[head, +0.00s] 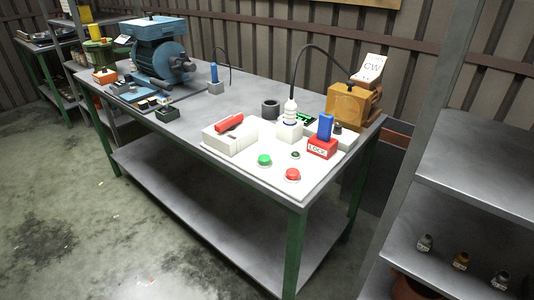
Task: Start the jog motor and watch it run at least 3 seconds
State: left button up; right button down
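A tan motor-like box (352,105) with a tilted white "CW" card (368,70) on top stands at the table's right back corner. A black cable arcs from it to a white plug-like part (290,112) on a white block. In front, on a pale panel, are a green button (264,160), a red button (292,175) and a small dark knob (296,155). A large blue machine (160,55) stands at the table's left end. I cannot tell whether either machine is turning. Neither of my grippers is in view.
A white box with a red handle (229,123) and a red "LOCK" block (322,148) holding a blue piece (325,126) flank the buttons. The grey table's (205,108) middle is mostly clear. A metal shelf (470,205) with small labelled parts stands at right. Floor is open at front left.

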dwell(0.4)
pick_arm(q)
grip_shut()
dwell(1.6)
